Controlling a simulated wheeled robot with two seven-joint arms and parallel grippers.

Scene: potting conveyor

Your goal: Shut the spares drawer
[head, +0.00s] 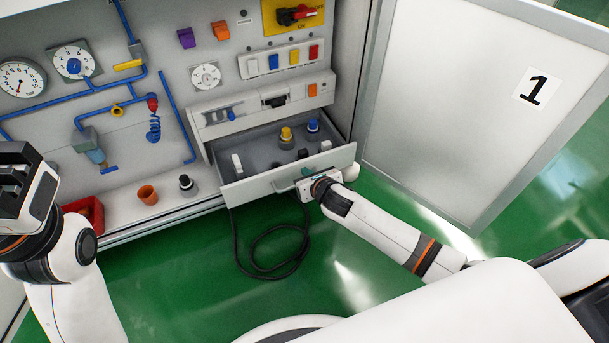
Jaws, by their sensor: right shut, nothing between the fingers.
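The spares drawer (238,189) is pulled out of the cabinet. Its inside shows, with a yellow knob (286,136), a blue knob (312,127), a white block (237,164) and a few small dark parts in it. My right gripper (306,184) is at the outer face of the drawer front, by the teal-grey handle; it is shut and empty. Its fingertips are mostly hidden, so I cannot tell whether they touch the front. My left gripper (22,172) is raised at the far left, away from the drawer; its finger gap cannot be judged.
The open cabinet door (445,110) marked 1 stands right of the drawer. A dark cable (270,255) hangs below the drawer and coils on the green floor.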

